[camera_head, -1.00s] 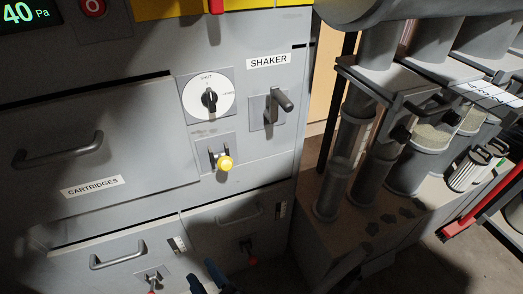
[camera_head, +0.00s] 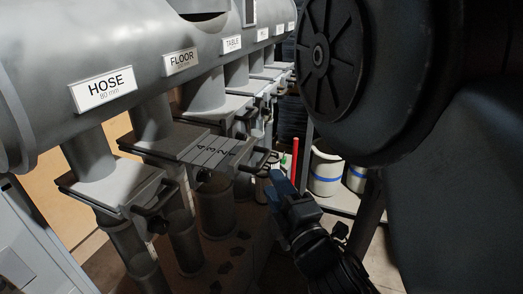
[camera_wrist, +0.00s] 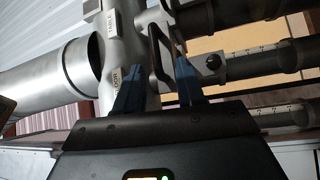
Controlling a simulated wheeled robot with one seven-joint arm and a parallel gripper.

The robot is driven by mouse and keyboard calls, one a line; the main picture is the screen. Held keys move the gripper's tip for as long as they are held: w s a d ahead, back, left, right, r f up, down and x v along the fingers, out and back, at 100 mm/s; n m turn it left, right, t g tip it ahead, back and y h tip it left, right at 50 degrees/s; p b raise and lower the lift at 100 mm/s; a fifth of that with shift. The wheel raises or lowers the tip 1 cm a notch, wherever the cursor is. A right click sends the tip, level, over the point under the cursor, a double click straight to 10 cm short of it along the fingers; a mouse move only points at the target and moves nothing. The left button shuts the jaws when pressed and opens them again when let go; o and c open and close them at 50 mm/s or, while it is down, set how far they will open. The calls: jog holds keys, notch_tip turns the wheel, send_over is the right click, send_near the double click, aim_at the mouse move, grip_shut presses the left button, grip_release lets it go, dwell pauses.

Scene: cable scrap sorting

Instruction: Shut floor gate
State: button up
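The floor gate (camera_head: 160,141) sits on the duct below the FLOOR label (camera_head: 181,61). Its grey slide plate (camera_head: 212,153) sticks out toward the right with number marks showing. A dark bar handle (camera_head: 263,161) is at the plate's outer end. My gripper (camera_head: 276,183) has blue fingers and is just beside and below this handle. In the wrist view the fingers (camera_wrist: 158,80) stand apart, open, with a dark handle (camera_wrist: 158,50) in line with the gap between them. Contact with the handle cannot be told.
The hose gate (camera_head: 112,190) is at the near left, its plate pushed in further than the floor gate's. The table gate and others run behind to the right. A large dark round body (camera_head: 350,60) fills the upper right. White buckets (camera_head: 326,172) and a red post stand behind.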

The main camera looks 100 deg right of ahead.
aim_at(264, 159)
jog(key=p+x, duration=0.1)
jog(key=x, duration=0.3)
jog(key=p+x, duration=0.1)
jog(key=x, duration=0.1)
jog(key=shift+s+d+r+p, duration=0.15)
jog(key=shift+s+r+p, duration=0.15)
jog(key=shift+r, duration=0.1)
jog(key=shift+x, duration=0.8)
jog(key=shift+f, duration=0.15)
jog(key=shift+c, duration=0.4)
grip_shut()
